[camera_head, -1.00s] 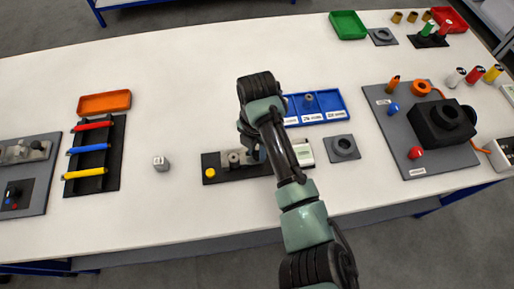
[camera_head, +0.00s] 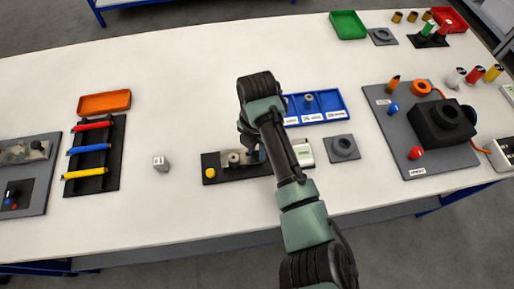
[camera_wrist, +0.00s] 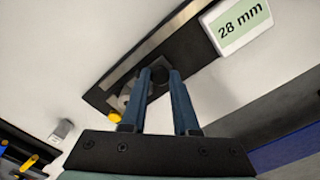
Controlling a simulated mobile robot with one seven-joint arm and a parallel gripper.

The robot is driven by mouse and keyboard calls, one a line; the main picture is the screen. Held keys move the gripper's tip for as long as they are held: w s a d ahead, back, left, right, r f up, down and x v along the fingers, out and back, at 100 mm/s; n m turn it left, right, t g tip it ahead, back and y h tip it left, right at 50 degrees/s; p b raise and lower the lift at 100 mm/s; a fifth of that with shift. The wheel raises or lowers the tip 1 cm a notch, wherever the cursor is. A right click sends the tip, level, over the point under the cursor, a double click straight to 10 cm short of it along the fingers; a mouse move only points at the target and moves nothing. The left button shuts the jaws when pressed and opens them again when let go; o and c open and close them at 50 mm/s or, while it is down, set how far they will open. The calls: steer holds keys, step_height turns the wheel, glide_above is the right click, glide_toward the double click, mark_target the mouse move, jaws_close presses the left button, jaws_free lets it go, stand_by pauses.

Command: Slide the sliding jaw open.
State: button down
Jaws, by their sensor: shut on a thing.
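The measuring fixture is a long black base (camera_head: 219,174) with a metal rail, a yellow button (camera_head: 210,173) at its left end and a grey cylindrical part (camera_head: 234,158). In the wrist view, the base (camera_wrist: 188,46) runs diagonally, with a display reading "28 mm" (camera_wrist: 241,25) beside it. My gripper (camera_wrist: 158,74) is over the base, its two blue fingers on either side of a dark round knob (camera_wrist: 159,76), which I take to be on the sliding jaw. It is shut on that knob. The grey metal part (camera_wrist: 126,91) is just left of the fingers. In the head view my arm hides the knob.
A blue divided tray (camera_head: 332,103) is behind the fixture, and a grey plate with a ring (camera_head: 343,148) is to its right. A small grey block (camera_head: 160,163) stands to the left, with clear table around it. A black rack (camera_head: 110,175) holds coloured cylinders farther left.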

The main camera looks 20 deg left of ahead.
stand_by(0.4)
steer(key=shift+w+d+r, duration=0.1)
steer(key=shift+w+d, duration=0.65)
steer(key=shift+d, duration=0.35)
steer(key=c, duration=0.9)
jaws_free()
steer(key=shift+d, duration=0.1)
step_height(320, 180, up, 13)
steer(key=shift+b, duration=0.55)
